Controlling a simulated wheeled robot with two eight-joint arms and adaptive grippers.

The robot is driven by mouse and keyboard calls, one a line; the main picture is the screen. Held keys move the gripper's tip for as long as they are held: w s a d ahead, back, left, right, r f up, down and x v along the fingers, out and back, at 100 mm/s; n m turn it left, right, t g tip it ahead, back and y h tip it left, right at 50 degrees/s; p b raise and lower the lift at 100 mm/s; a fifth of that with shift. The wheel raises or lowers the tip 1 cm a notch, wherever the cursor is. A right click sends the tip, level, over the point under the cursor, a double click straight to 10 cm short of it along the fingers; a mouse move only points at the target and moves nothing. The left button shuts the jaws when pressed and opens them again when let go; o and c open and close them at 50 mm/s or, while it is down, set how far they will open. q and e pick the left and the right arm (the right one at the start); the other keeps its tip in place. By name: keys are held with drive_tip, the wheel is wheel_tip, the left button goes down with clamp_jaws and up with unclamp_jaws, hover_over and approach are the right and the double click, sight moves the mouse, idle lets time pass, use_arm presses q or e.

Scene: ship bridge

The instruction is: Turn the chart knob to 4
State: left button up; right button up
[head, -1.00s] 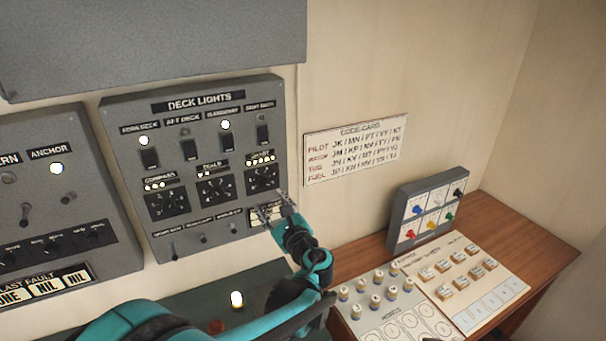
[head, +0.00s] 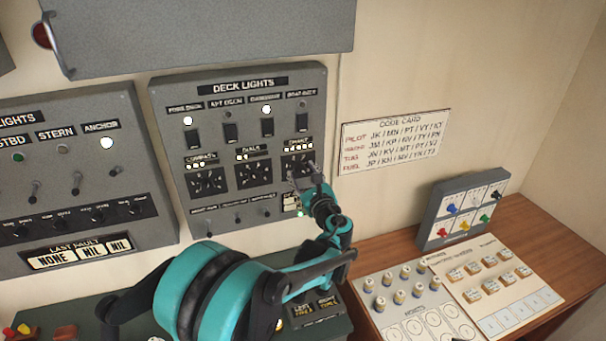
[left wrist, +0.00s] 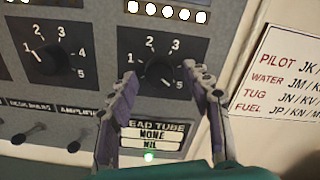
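The chart knob (head: 297,166) is the rightmost of three black dials on the grey deck lights panel (head: 325,120). In the left wrist view the chart knob (left wrist: 158,68) is a dark round knob on a black plate with white numbers. The 1, 2, 3 and 5 show; the 4 is hidden behind a finger. I cannot tell surely where its pointer sits. Several lamps (left wrist: 168,12) above it are lit. My left gripper (head: 302,177) is open, its fingertips on either side of the knob's lower part (left wrist: 163,76). I cannot tell whether they touch it. My right gripper is out of view.
The middle dial (head: 253,176) and the compass dial (head: 208,182) sit left of the chart knob. A small display (left wrist: 155,138) and a green light (left wrist: 149,157) lie below it. A code card (head: 395,140) hangs to the right, above a wooden desk (head: 530,235).

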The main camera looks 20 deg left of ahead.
use_arm(q)
clamp_jaws()
drive_tip(key=shift+n, duration=0.3)
drive_tip(key=n+b, duration=0.2)
drive_tip(key=n, duration=0.1)
drive_tip(key=shift+n, duration=0.3)
drive_tip(key=n+b, duration=0.1)
drive_tip(key=n, duration=0.4)
drive_tip(key=shift+b, duration=0.4)
drive_tip(key=shift+r+n, duration=0.1)
drive_tip(key=shift+n, duration=0.3)
drive_tip(key=shift+o, duration=0.8)
unclamp_jaws()
